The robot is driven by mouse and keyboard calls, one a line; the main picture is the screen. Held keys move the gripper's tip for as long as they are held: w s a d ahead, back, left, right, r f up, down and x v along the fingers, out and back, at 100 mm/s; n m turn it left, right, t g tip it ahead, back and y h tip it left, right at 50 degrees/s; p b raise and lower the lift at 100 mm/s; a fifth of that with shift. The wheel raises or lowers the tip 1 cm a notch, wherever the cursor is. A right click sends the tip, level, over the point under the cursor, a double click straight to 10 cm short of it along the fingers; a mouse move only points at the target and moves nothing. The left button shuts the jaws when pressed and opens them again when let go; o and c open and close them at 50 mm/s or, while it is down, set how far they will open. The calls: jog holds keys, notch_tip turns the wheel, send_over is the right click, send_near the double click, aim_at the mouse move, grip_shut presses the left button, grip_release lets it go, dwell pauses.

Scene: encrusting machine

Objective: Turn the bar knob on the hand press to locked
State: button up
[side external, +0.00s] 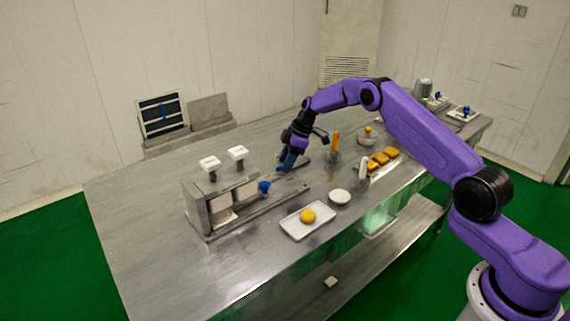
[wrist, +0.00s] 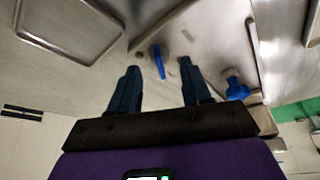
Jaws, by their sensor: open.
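My gripper (side external: 285,167) is low over the middle of the steel table, beside the right end of a boxy metal machine (side external: 196,208). In the wrist view its two dark blue fingers (wrist: 159,72) are spread apart with nothing gripped. A narrow bright blue bar knob (wrist: 157,58) on a metal surface shows in the gap between the fingertips, apart from both. A second, rounder blue knob (wrist: 236,88) lies right of the right finger. In the side view one blue knob (side external: 264,187) shows on the machine's side. I cannot tell which of the two it is.
Two white-topped knobs (side external: 237,153) stand on the machine. An orange upright piece (side external: 335,140) stands right of my gripper. The table's left part is clear.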

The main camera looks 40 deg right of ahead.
jog(key=shift+w+a+f, duration=0.15)
jog(key=shift+a+f, duration=0.1)
jog(key=shift+f, duration=0.4)
grip_shut()
jog(key=shift+m, duration=0.5)
jog(key=m+t+h, duration=0.1)
jog(key=m, duration=0.4)
jog(key=shift+a+m+t+h, duration=0.15)
jog(key=shift+m+t+h, duration=0.15)
jog(key=shift+t+h, duration=0.1)
jog(key=m+h, duration=0.1)
jog(key=m, duration=0.1)
jog(key=m+h, duration=0.1)
jog(key=m, duration=0.2)
jog(key=shift+s+a, duration=0.1)
jog(key=shift+s, duration=0.1)
jog(key=shift+m, duration=0.3)
